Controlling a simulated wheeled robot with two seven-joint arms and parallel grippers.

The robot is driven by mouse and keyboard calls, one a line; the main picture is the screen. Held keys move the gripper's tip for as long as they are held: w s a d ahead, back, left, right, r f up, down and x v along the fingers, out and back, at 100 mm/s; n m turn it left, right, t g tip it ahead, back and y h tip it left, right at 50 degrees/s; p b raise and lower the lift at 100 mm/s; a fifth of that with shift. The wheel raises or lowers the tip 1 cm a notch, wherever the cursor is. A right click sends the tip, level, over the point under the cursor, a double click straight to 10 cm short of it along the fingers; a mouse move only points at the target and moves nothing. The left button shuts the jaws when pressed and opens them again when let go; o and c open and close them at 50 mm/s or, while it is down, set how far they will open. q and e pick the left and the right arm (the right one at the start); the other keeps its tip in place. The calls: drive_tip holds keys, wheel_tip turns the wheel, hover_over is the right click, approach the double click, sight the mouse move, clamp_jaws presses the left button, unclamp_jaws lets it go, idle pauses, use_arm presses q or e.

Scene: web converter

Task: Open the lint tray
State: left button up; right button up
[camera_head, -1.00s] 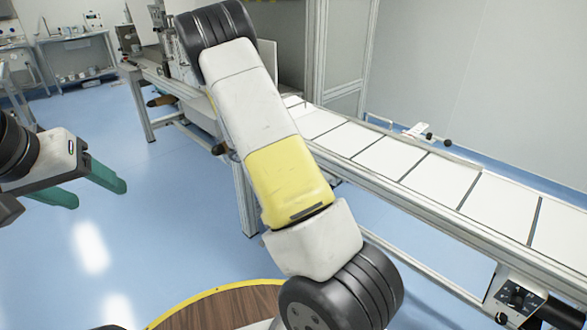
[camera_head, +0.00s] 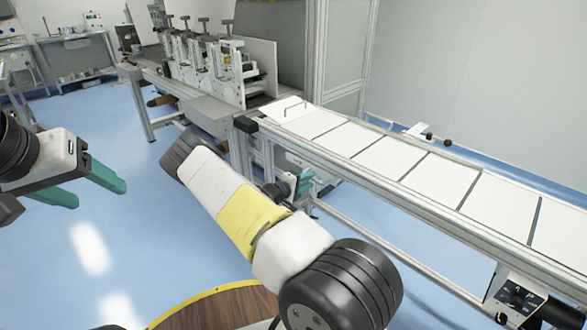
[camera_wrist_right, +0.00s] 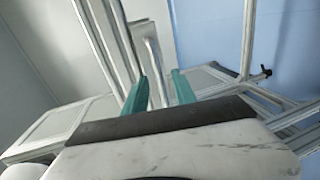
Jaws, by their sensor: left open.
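My right gripper (camera_head: 304,185) is below the conveyor's near rail in the head view, partly hidden by its own wrist. In the right wrist view its two teal fingers (camera_wrist_right: 163,92) are apart. A bent metal bar handle (camera_wrist_right: 154,70) shows between and beyond the fingers, in front of a pale panel (camera_wrist_right: 150,20). I cannot tell whether the fingers touch it. I cannot clearly make out the lint tray; a pale housing (camera_head: 322,176) under the conveyor is partly hidden. My left gripper (camera_head: 100,190) is open and empty at the far left, over the floor.
The conveyor (camera_head: 405,170) with white panels runs from the middle to the lower right. Its metal rails and legs stand close around my right gripper. The converter machine (camera_head: 215,60) stands at the back. The blue floor (camera_head: 120,250) at the left is clear.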

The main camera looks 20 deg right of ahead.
drive_tip(key=shift+x, duration=1.2)
clamp_jaws()
idle(0.6)
